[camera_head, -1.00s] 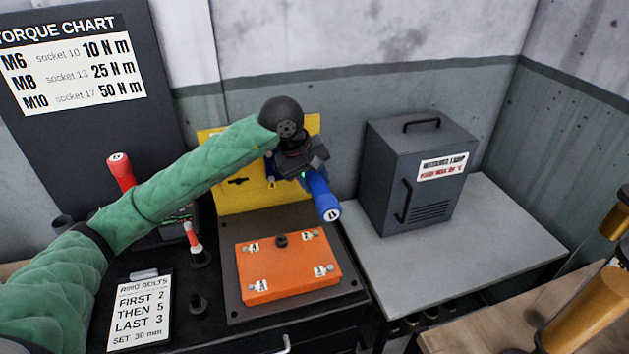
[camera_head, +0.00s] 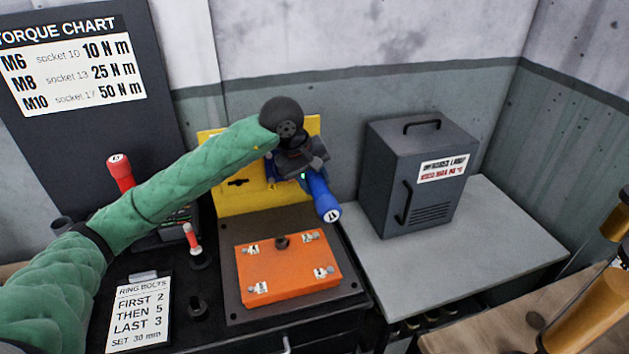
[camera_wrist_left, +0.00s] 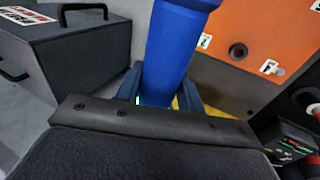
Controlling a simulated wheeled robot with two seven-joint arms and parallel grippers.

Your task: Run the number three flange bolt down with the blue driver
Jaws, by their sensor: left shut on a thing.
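My left gripper (camera_head: 300,172) is shut on the blue driver (camera_head: 326,205), which is marked 17 on its end cap. The driver hangs tilted in front of the yellow panel, above the back right of the orange block. In the left wrist view the blue driver body (camera_wrist_left: 172,55) stands between the fingers (camera_wrist_left: 160,92). The orange flange block (camera_head: 290,268) has a bolt with a small label near each corner and a dark hole near its back edge. The label digits are too small to read surely. My right gripper is out of view.
A yellow panel (camera_head: 228,195) stands behind the block. A red driver (camera_head: 121,174) and a smaller red-and-white tool (camera_head: 191,238) stand at left. A card (camera_head: 141,311) reads first 2, then 5, last 3. A grey cabinet (camera_head: 400,185) stands on the grey table (camera_head: 470,250), which is otherwise clear.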

